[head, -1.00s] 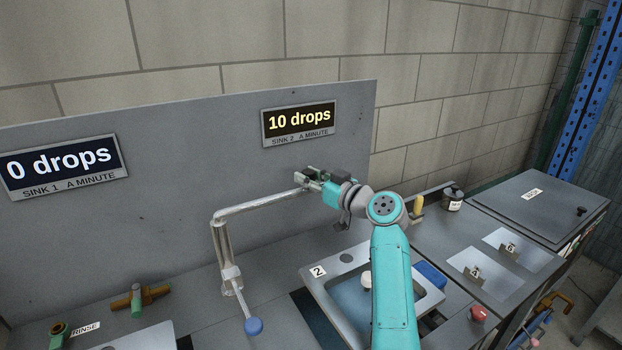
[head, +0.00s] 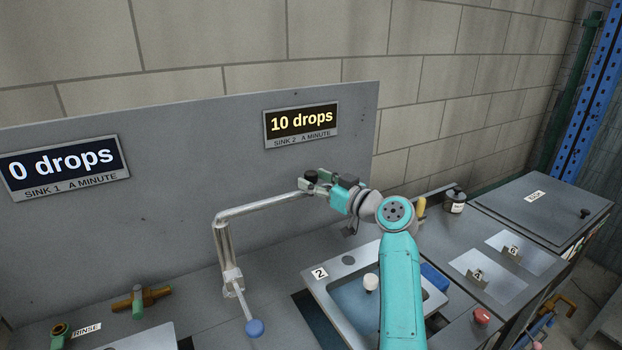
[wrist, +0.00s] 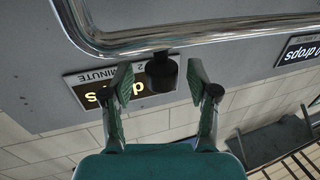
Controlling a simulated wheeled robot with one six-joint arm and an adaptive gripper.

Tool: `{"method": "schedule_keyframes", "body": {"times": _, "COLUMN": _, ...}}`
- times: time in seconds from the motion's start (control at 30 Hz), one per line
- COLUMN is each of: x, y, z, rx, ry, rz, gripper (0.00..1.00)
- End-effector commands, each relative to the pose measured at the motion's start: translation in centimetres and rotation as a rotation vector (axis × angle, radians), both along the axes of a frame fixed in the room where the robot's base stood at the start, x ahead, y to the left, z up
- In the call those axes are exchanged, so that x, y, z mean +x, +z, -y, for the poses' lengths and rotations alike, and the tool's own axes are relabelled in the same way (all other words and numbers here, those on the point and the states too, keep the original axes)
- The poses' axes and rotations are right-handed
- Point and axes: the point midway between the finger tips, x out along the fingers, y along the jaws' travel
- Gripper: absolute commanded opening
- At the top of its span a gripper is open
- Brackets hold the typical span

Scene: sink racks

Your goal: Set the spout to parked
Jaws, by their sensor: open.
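The spout (head: 262,206) is a bright metal pipe rising from a post behind the counter, bending right and running along the grey backboard. A lever with a blue knob (head: 255,328) shows at its foot. My gripper (head: 313,182) is at the spout's right end. In the wrist view my gripper (wrist: 160,78) is open, with the dark nozzle (wrist: 161,72) between its fingertips and gaps visible on both sides. The spout's pipe (wrist: 215,36) crosses the top of that view. Whether a finger touches the nozzle is unclear.
The backboard carries a "0 drops" sign (head: 65,168) and a "10 drops" sign (head: 301,122). Sink 2 (head: 322,286) is partly hidden behind my arm. A brown valve with a green handle (head: 139,299) is at lower left. A dark jar (head: 455,201) and a lidded box (head: 541,205) stand right.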

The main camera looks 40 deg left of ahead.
Motion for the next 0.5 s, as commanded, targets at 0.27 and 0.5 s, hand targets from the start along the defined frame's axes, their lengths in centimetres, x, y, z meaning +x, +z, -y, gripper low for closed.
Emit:
{"method": "schedule_keyframes", "body": {"times": 0.27, "x": -0.5, "y": 0.0, "z": 5.6, "rx": 0.001, "ry": -0.004, "rz": 0.001, "gripper": 0.59}}
{"method": "schedule_keyframes", "body": {"times": 0.5, "x": -1.0, "y": -0.1, "z": 9.0, "rx": 0.0, "ry": -0.002, "rz": -0.001, "gripper": 0.59}}
